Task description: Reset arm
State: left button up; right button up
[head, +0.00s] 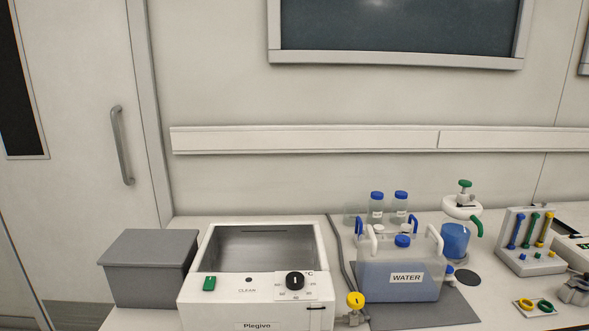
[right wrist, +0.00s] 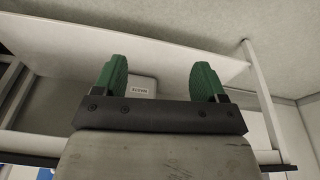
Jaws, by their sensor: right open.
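My right gripper (right wrist: 160,75) shows in the right wrist view with its two green fingers spread apart. Nothing is between the fingers. Beyond them is the underside of a pale shelf or table top (right wrist: 120,45), with a small white labelled box (right wrist: 142,87) behind the left finger. Neither gripper can be made out in the head view, and my left gripper shows in no view.
A white bath labelled Plegivo (head: 257,318) stands beside a grey box (head: 149,268) on the bench. To the right are a WATER container (head: 399,292), two blue-capped bottles (head: 376,208), a reactor with blue liquid (head: 455,238) and a tool rack (head: 528,262).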

jog(key=s+d+f+g+p, duration=0.1)
jog(key=s+f, duration=0.8)
jog(key=f, duration=0.4)
jog(key=s+d+f+g+p, duration=0.1)
jog(key=s+d+f, duration=0.1)
jog(key=s+f, duration=0.7)
notch_tip(320, 180, down, 4)
jog(key=shift+s+r, duration=0.1)
jog(key=shift+s, duration=0.3)
jog(key=shift+d, duration=0.1)
